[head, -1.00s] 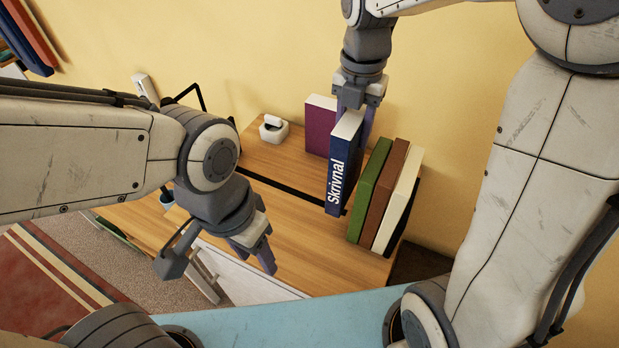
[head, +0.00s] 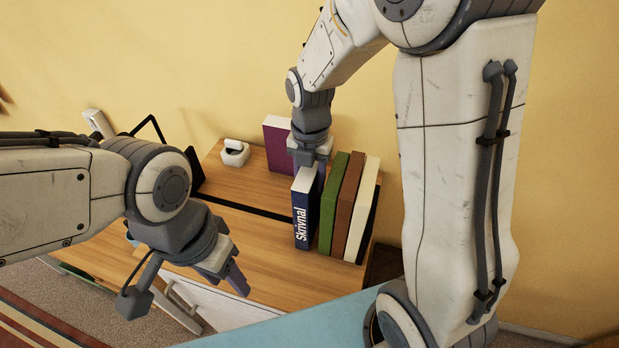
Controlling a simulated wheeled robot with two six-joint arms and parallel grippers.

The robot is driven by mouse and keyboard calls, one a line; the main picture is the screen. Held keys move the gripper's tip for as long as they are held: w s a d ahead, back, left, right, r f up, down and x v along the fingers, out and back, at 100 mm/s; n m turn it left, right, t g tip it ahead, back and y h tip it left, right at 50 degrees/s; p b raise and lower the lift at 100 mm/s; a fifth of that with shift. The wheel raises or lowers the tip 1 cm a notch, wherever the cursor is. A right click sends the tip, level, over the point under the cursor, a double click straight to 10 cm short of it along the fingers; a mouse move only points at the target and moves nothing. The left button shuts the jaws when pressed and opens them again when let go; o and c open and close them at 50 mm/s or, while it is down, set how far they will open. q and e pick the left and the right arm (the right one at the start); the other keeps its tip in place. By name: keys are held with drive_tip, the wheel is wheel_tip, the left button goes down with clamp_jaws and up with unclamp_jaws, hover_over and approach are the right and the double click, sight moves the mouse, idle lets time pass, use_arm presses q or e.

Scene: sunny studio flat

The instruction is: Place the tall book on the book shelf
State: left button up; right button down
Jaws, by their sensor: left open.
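The tall book, a dark blue one lettered "Skrivnal" (head: 303,219), is upright at the left end of a row of books on the wooden top (head: 262,262) in the head view. My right gripper (head: 310,168) comes from above and is shut on its upper part; its fingers are partly hidden. The book stands close beside the green book (head: 334,203). I cannot tell whether its bottom edge rests on the wood. My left gripper (head: 190,287) is open and empty, over the front left of the wooden top.
A brown book (head: 347,214) and a cream book (head: 362,212) continue the row to the right. A purple book (head: 277,140) stands behind, and a small white object (head: 234,152) is to its left. Bare wood lies left of the row.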

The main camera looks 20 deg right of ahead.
drive_tip(key=c, duration=0.7)
unclamp_jaws()
drive_tip(key=shift+f, duration=0.1)
drive_tip(key=shift+w+r, duration=0.1)
drive_tip(key=shift+r, duration=0.25)
wheel_tip(320, 180, up, 12)
drive_tip(key=shift+f+b, duration=0.2)
drive_tip(key=shift+b, duration=0.9)
drive_tip(key=shift+s+a+f+m+y, duration=0.15)
drive_tip(key=shift+s+a+f+m, duration=1.3)
drive_tip(key=shift+s+m, duration=2.05)
drive_tip(key=shift+s+a+f+m+y, duration=0.2)
drive_tip(key=shift+s+a+f+m, duration=1.3)
drive_tip(key=shift+s+m, duration=2)
drive_tip(key=shift+s+a+f+m+y, duration=0.15)
drive_tip(key=shift+s+a+f+m, duration=1.3)
drive_tip(key=shift+s+m, duration=2.05)
drive_tip(key=shift+w+a+r+m, duration=0.3)
drive_tip(key=shift+w+m, duration=0.1)
drive_tip(key=shift+w, duration=0.05)
